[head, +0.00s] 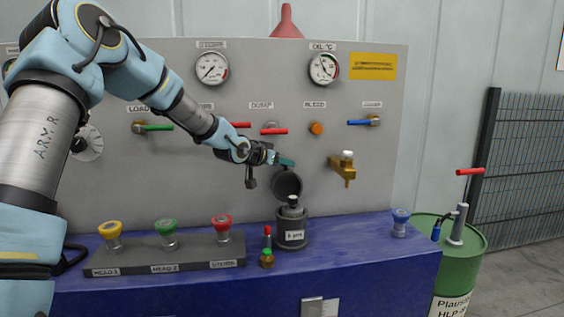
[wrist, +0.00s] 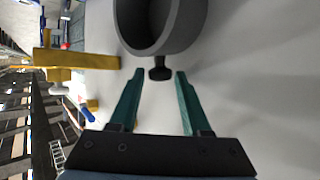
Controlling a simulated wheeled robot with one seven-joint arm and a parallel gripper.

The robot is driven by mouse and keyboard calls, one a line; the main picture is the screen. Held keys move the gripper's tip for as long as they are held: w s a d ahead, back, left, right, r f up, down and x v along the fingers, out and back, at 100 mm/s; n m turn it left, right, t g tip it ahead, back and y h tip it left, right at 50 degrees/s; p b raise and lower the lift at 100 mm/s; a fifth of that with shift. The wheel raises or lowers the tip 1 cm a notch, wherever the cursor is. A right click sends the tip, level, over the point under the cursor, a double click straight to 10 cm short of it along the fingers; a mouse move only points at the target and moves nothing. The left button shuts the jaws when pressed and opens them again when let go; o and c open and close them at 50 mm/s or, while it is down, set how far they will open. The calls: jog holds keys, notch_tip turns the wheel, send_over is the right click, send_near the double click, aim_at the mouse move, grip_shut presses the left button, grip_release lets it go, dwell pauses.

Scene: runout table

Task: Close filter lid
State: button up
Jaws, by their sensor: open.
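The filter housing (head: 291,222) is a dark grey cylinder with a "6 µm" label on the blue bench top. My gripper (head: 288,162) is just above the lid in the head view. Its teal fingers (wrist: 160,71) are open, one on each side of the knob, with gaps visible.
A brass tap (head: 345,170) sticks out of the panel to the right of the lid. A small red-topped valve (head: 267,248) stands just left of the housing. A row of coloured knobs on a dark block (head: 130,267) lies further left. The bench to the housing's right is mostly clear.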

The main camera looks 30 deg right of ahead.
grip_shut()
dwell(0.3)
dwell(1.1)
